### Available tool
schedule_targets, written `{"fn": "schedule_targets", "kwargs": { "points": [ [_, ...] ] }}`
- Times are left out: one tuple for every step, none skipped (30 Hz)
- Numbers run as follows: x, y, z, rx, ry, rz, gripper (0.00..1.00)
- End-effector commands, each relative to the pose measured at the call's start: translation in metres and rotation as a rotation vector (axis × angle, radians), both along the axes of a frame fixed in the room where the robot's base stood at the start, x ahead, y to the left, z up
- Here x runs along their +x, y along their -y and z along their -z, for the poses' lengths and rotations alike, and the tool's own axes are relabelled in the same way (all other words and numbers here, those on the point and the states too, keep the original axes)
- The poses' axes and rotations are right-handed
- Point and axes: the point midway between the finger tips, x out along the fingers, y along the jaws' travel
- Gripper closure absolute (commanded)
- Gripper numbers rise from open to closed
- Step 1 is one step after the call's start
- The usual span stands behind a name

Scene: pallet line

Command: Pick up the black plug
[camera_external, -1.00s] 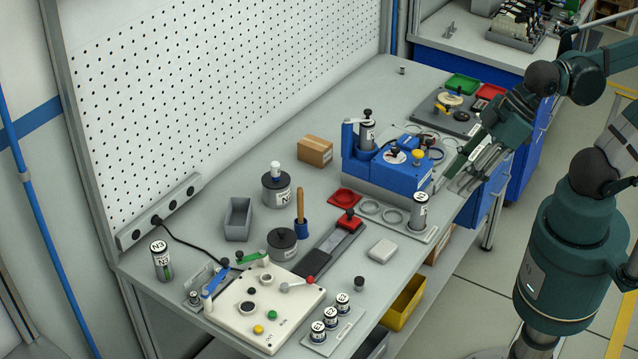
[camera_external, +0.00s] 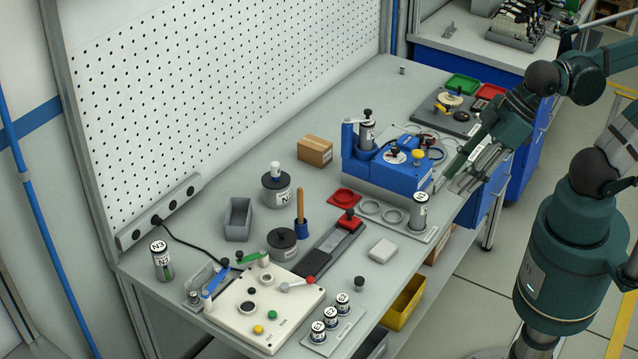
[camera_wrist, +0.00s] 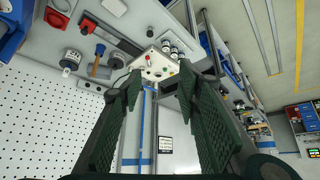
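A small dark plug (camera_external: 359,284), which looks like the black plug, stands upright on the bench near its front edge, right of the white button panel (camera_external: 265,308). A small dark spot in the wrist view (camera_wrist: 150,33) may be the same plug. My gripper (camera_external: 456,178) is above the right part of the bench, beside the blue fixture, well away from the plug. In the wrist view my gripper (camera_wrist: 160,85) has its two fingers spread apart, with nothing between them.
The blue fixture (camera_external: 408,180) and a white-labelled cylinder (camera_external: 420,210) stand near my gripper. A light grey block (camera_external: 382,250) and a rack of small labelled cylinders (camera_external: 322,335) flank the plug. Bare bench surrounds it. A pegboard (camera_external: 220,90) rises behind.

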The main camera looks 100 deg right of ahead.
Motion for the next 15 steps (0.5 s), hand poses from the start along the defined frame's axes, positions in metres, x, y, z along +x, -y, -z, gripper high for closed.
{"fn": "schedule_targets", "kwargs": {
  "points": [
    [0.0, 0.0, 0.0, -0.002, -0.001, -0.002, 0.67],
    [0.001, 0.0, 0.0, -0.004, -0.002, -0.006, 0.67],
    [0.002, 0.0, 0.001, -0.008, -0.004, -0.01, 0.67],
    [0.002, 0.0, 0.001, -0.012, -0.005, -0.015, 0.67],
    [0.003, 0.0, 0.001, -0.016, -0.008, -0.021, 0.67],
    [0.005, 0.0, 0.002, -0.024, -0.011, -0.031, 0.67],
    [0.006, 0.001, 0.002, -0.031, -0.014, -0.04, 0.67],
    [0.008, 0.001, 0.003, -0.038, -0.018, -0.05, 0.67],
    [0.01, 0.001, 0.004, -0.051, -0.023, -0.067, 0.67],
    [0.012, 0.001, 0.005, -0.06, -0.029, -0.079, 0.67],
    [0.014, 0.002, 0.006, -0.072, -0.034, -0.095, 0.67],
    [0.017, 0.002, 0.007, -0.087, -0.042, -0.116, 0.67],
    [0.02, 0.002, 0.009, -0.099, -0.048, -0.132, 0.67],
    [0.023, 0.003, 0.01, -0.112, -0.054, -0.151, 0.67],
    [0.026, 0.003, 0.012, -0.13, -0.063, -0.176, 0.67]
  ]
}}
